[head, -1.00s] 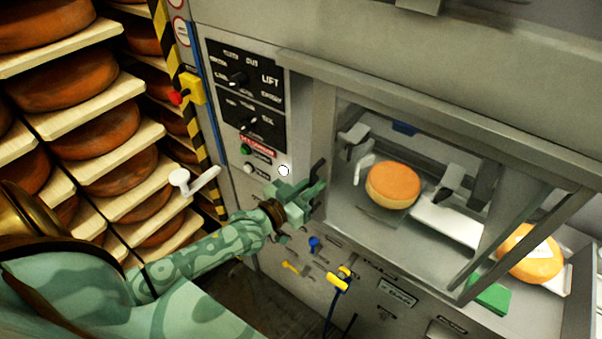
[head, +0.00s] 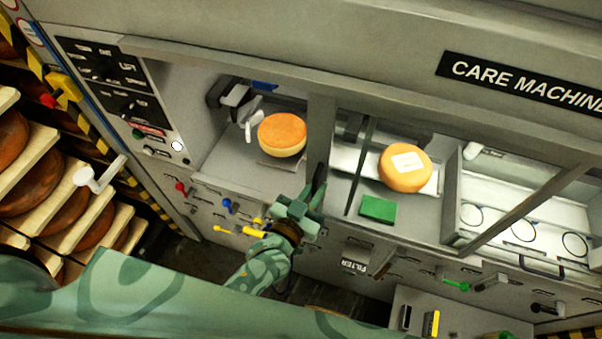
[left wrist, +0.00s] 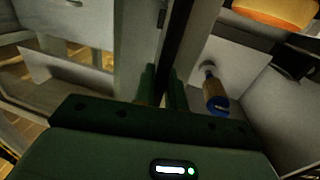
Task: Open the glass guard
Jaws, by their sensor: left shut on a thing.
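The glass guard is a clear pane in a grey frame on the front of the care machine; its left post (head: 322,128) carries a black upright handle (head: 320,178). My green left gripper (head: 312,200) is shut on this handle. In the left wrist view the two dark fingers of my left gripper (left wrist: 162,88) stand either side of the black handle bar (left wrist: 178,40). The guard's left post stands right of the orange cheese wheel (head: 282,135), and the bay there is open at the front. My right gripper is not in view.
A labelled cheese wheel (head: 405,168) and a green block (head: 378,208) are behind the guard's glass. Cheese shelves (head: 40,165) stand at left.

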